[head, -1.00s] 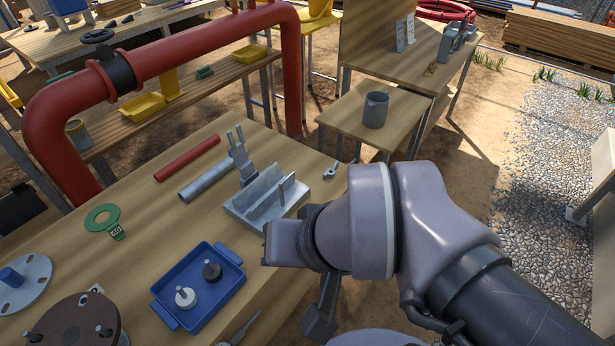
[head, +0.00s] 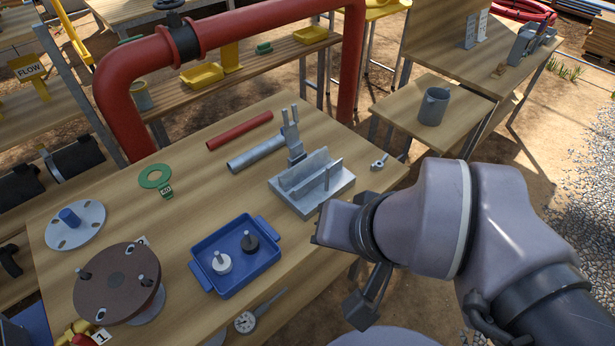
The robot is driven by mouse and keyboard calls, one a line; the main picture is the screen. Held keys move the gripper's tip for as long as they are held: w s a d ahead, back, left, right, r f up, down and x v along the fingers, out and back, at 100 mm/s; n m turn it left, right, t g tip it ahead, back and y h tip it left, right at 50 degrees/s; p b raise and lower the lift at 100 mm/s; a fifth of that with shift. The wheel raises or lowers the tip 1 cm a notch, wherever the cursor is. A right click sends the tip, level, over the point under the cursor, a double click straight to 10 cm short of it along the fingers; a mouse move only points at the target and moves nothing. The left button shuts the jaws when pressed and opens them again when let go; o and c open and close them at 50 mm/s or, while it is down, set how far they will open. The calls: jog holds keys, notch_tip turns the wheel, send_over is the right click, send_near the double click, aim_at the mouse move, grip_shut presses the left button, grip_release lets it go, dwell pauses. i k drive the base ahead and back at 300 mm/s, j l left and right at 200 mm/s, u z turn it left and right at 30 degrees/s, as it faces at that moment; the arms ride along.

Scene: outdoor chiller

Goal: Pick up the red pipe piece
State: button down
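The red pipe piece (head: 239,131) is a short, slim red tube lying on the wooden table (head: 215,185), toward its back edge. A grey metal pipe (head: 256,153) lies just in front of it, roughly parallel and apart. My arm comes in from the right, over the table's right front edge. The dark end of my gripper (head: 362,308) hangs below the wrist, well to the front right of the red pipe piece and far from it. My wrist hides most of the gripper, so its opening does not show.
A grey metal fixture (head: 312,190) with upright plates stands between my arm and the pipes. A blue tray (head: 237,285) with two small knobbed parts, a brown flange (head: 118,285) and a green ring (head: 155,176) are on the table. A large red pipe frame (head: 125,110) rises behind.

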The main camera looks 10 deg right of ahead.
aim_at(215, 142)
jog(key=i+l+u, duration=0.2)
jog(key=u, duration=0.25)
jog(key=i+l+u, duration=0.3)
jog(key=u, duration=0.15)
jog(key=i+l+u, duration=0.15)
jog(key=l+u, duration=0.3)
jog(key=i+l+u, duration=0.1)
jog(key=l+u, duration=0.2)
jog(key=u, duration=0.2)
